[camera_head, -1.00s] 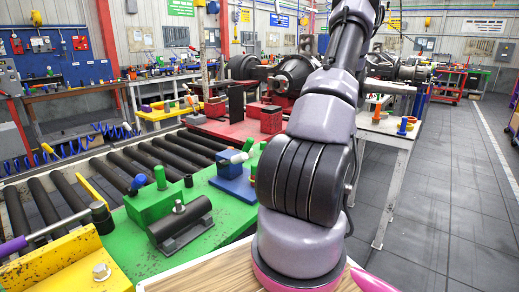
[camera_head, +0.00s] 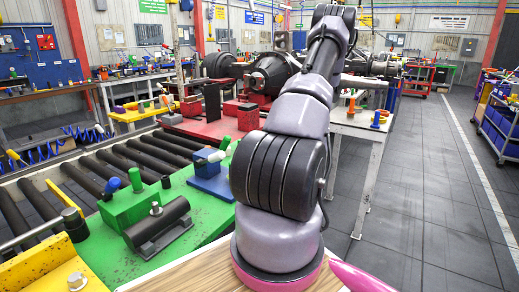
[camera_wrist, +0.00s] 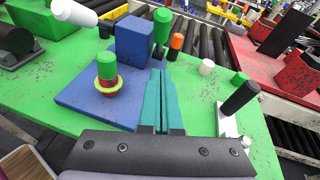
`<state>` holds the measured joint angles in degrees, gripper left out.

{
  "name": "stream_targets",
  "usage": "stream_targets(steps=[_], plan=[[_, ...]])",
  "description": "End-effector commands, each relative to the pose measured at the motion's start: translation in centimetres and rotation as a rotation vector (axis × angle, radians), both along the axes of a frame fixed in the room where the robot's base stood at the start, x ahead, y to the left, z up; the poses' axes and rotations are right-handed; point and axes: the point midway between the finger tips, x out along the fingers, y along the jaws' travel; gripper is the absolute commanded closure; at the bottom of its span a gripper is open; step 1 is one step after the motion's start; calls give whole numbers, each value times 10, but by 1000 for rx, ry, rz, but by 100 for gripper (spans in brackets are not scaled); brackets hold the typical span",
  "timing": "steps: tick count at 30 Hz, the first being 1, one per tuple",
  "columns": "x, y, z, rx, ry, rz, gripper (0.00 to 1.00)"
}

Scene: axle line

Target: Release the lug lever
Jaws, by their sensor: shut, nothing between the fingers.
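I cannot tell for sure which part is the lug lever. In the wrist view, a black-handled lever (camera_wrist: 240,97) leans up from a silver bracket (camera_wrist: 228,122) to the right of my gripper. A white-tipped handle (camera_wrist: 73,13) reaches left from near a blue block (camera_wrist: 135,42) on a blue plate (camera_wrist: 82,97). A green peg with red and yellow rings (camera_wrist: 107,75) stands on that plate. My gripper (camera_wrist: 162,75) has teal fingers shut together, empty, over the green bench near the blue block. In the head view my arm hides the gripper.
The green bench (camera_head: 95,250) carries a black cylinder on a cradle (camera_head: 157,228) and a green block (camera_head: 128,204). Black rollers (camera_head: 120,165) run behind it. A red fixture table (camera_head: 205,127) stands beyond. Open floor (camera_head: 430,190) lies at the right.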

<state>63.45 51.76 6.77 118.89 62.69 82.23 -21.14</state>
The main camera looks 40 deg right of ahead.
Motion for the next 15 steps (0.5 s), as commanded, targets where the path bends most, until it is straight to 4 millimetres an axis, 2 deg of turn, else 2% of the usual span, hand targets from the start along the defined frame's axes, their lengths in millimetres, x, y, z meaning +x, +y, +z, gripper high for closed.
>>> stream_targets(steps=[8,15], plan=[[50,32,-17,1,0,4,100],[74,48,-2,-1,0,2,100]])
